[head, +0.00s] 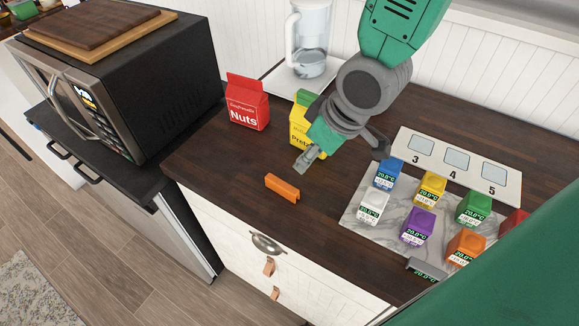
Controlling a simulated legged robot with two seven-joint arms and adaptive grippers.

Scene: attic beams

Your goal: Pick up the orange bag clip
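The orange bag clip (282,188) is a small bar lying on the dark wood counter, near its front edge. My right gripper (342,160) hangs above the counter, up and to the right of the clip. Its two fingers are spread apart with nothing between them, and it does not touch the clip. My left gripper is not in view.
A red Nuts bag (248,104) and a yellow Pretzels bag (298,125), partly hidden by my gripper, stand behind the clip. Several colored cubes sit on a marble board (352,213) at right. A numbered panel (403,140), a pitcher (309,45) and a microwave (150,85) are nearby.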

